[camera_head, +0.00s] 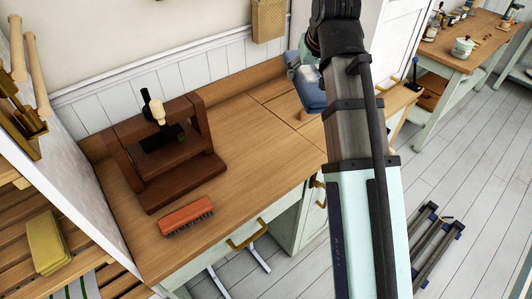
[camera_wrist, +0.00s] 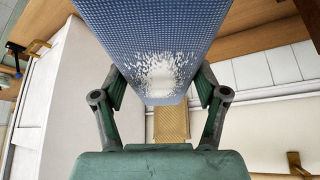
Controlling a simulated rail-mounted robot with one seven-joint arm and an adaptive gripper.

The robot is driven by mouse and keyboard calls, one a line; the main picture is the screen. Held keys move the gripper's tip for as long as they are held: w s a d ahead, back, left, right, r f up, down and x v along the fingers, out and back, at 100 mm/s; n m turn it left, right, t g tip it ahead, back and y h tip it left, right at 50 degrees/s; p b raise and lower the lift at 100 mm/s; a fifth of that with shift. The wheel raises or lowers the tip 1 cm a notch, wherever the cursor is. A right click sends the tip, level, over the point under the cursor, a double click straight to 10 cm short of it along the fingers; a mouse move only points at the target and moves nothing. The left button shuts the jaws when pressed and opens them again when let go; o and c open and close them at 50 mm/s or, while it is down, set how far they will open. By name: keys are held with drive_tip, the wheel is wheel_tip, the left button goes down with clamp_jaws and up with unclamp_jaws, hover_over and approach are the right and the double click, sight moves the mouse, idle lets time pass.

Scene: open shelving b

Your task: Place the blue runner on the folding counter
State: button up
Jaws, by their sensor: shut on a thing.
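In the head view the runner is at the counter's right rear, partly hidden by my arm. I cannot tell whether it touches the wood. The folding counter (camera_head: 240,160) is a wooden top with seams in its right part, above pale green cabinets with brass handles.
A dark wooden press-like frame (camera_head: 130,160) stands on the counter's left part. A red brush (camera_head: 186,216) with dark bristles lies in front of it. The counter between these and my arm is bare. A second workbench (camera_head: 460,50) with pots stands at the upper right.

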drive_tip(key=w+a+f+n+y+b, duration=0.2)
drive_tip(key=a+f+n+b, duration=0.1)
drive_tip(key=a+f, duration=0.5)
drive_tip(key=n+g+p, duration=0.1)
drive_tip(key=n+p, duration=0.2)
approach(262, 145)
drive_tip(key=shift+y, duration=0.4)
drive_tip(key=x, duration=0.5)
drive_tip(key=shift+w+d+f, duration=0.15)
drive_tip(key=shift+w+f, duration=0.15)
drive_tip(key=shift+f, duration=0.1)
drive_tip(key=shift+f, duration=0.15)
drive_tip(key=o, duration=1.4)
drive_tip(key=shift+o, duration=0.2)
drive_tip(key=b+v, duration=0.1)
drive_tip(key=v, duration=1.1)
drive_tip(key=shift+r, duration=0.25)
drive_tip(key=shift+w, duration=0.15)
